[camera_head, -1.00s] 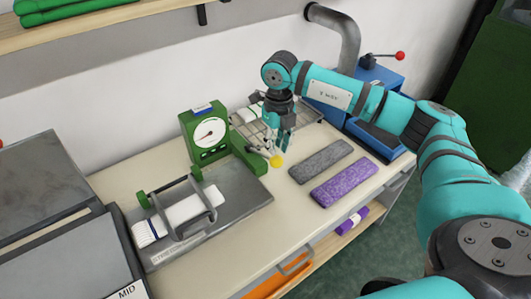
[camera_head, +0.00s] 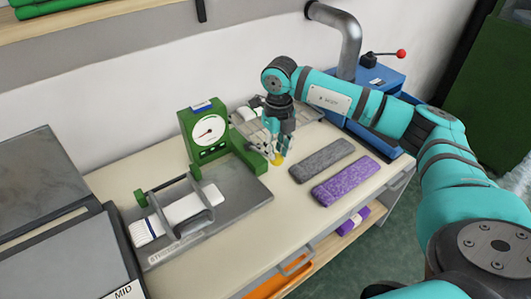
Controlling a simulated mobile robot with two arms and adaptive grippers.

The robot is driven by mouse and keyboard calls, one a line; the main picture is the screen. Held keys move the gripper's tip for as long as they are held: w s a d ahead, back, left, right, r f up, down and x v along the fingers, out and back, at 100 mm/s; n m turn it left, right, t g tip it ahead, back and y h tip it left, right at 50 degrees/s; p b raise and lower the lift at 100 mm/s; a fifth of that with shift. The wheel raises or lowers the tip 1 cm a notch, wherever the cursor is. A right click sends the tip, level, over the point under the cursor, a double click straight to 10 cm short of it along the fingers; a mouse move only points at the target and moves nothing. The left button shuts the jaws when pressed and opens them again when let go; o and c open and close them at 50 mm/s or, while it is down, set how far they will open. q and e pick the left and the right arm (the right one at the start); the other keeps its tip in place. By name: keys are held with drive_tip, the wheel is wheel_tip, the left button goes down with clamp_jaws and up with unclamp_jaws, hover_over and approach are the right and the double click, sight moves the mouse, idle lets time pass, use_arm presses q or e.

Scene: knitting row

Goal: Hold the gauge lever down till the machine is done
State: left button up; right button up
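The green gauge (camera_head: 193,121) with a round white dial (camera_head: 209,131) stands on a grey metal base plate (camera_head: 245,196) on the bench. Its green lever (camera_head: 252,157) reaches to the right and ends in a yellow knob (camera_head: 277,161). A white knitted piece with a dark striped end (camera_head: 181,211) lies on the plate under a metal frame. My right gripper (camera_head: 279,156) points down at the yellow knob, its fingertips at the knob and partly covering it. Whether the fingers are closed on it I cannot tell. My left gripper is out of view.
A grey knitted strip (camera_head: 322,159) and a purple one (camera_head: 345,180) lie right of the lever. A wire rack (camera_head: 247,119) is behind it. A blue machine with a red-knobbed handle (camera_head: 401,54) stands at the back right. The bench front (camera_head: 260,232) is clear.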

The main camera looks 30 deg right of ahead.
sight(278, 165)
drive_tip(key=shift+f+b, duration=0.45)
drive_tip(key=shift+f, duration=0.5)
drive_tip(key=shift+s+f+b, duration=0.2)
drive_tip(key=shift+f+b, duration=0.65)
drive_tip(key=shift+f, duration=0.25)
drive_tip(key=shift+s+f+b, duration=0.2)
drive_tip(key=shift+f+b, duration=0.6)
drive_tip(key=shift+f, duration=0.25)
drive_tip(key=shift+r, duration=0.1)
idle(0.4)
drive_tip(key=shift+r+p, duration=4.25)
drive_tip(key=shift+r, duration=2.25)
